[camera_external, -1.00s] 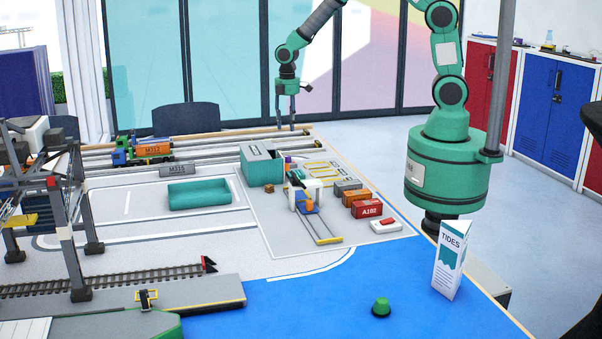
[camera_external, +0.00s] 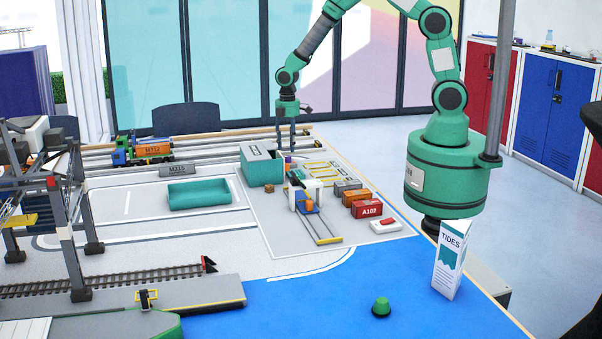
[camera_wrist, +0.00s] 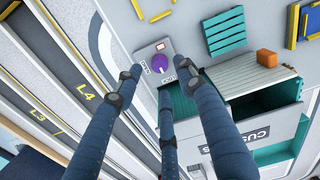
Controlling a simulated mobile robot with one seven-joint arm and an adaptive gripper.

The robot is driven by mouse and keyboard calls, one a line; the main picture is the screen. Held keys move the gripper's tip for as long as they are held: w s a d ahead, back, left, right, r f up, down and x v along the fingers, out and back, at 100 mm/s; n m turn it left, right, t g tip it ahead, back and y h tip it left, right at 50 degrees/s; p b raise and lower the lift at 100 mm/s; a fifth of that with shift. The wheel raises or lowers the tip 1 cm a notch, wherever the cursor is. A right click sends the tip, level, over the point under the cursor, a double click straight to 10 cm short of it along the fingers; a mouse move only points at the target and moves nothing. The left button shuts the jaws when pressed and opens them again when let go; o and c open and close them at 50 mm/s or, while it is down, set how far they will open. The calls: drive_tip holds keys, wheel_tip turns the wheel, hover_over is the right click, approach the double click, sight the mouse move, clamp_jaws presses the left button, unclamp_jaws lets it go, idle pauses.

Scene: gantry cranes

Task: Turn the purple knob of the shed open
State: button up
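The purple knob (camera_wrist: 160,63) sits on a small grey panel beside the shed in the wrist view. It shows small behind the shed in the external view (camera_external: 288,159). In the external view my gripper (camera_external: 286,146) is over the shed's back side.
An orange block (camera_wrist: 266,58) lies near the slatted part, and a teal pallet (camera_wrist: 225,32) is close by. Rails run along the left of the wrist view. A truck (camera_external: 130,152), containers (camera_external: 366,208) and a teal tray (camera_external: 199,194) stand on the table.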

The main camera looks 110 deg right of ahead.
sight(288, 156)
drive_tip(key=shift+f+b, duration=0.45)
drive_tip(key=shift+f, duration=2)
clamp_jaws()
